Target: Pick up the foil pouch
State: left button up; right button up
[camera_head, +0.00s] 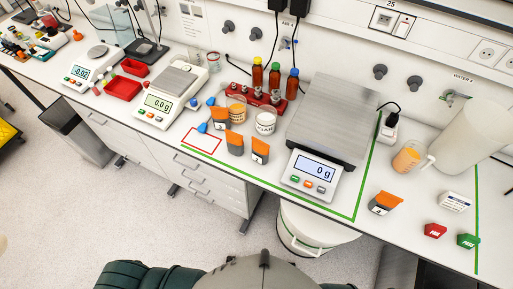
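Several small dark-grey packs with orange tops look like pouches; I cannot tell which is the foil pouch. One pack (384,204) lies alone on the bench, right of the large scale. Three others stand close together left of that scale: a back one (220,119), a middle one (235,144) and a right one (260,151). The right one and the lone one carry dark markings too small to read. Neither of my grippers is in view.
The large scale (312,175) reads 0 g inside a green outline on the white bench. Near it are a red rack with bottles (262,99), white jars (265,122), a pitcher (412,157), red (434,231) and green (467,241) blocks. A bin (312,236) stands below.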

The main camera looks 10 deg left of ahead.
aim_at(261, 150)
jog(key=k+l, duration=0.1)
jog(key=l, duration=0.3)
jog(key=k+l+u, duration=0.15)
jog(key=l, duration=0.2)
jog(key=k+l, duration=0.1)
jog(key=l, duration=0.3)
jog(key=k+l+u, duration=0.1)
jog(key=l, duration=0.25)
jog(key=k+l+u, duration=0.1)
jog(key=l, duration=0.25)
jog(key=k, duration=0.1)
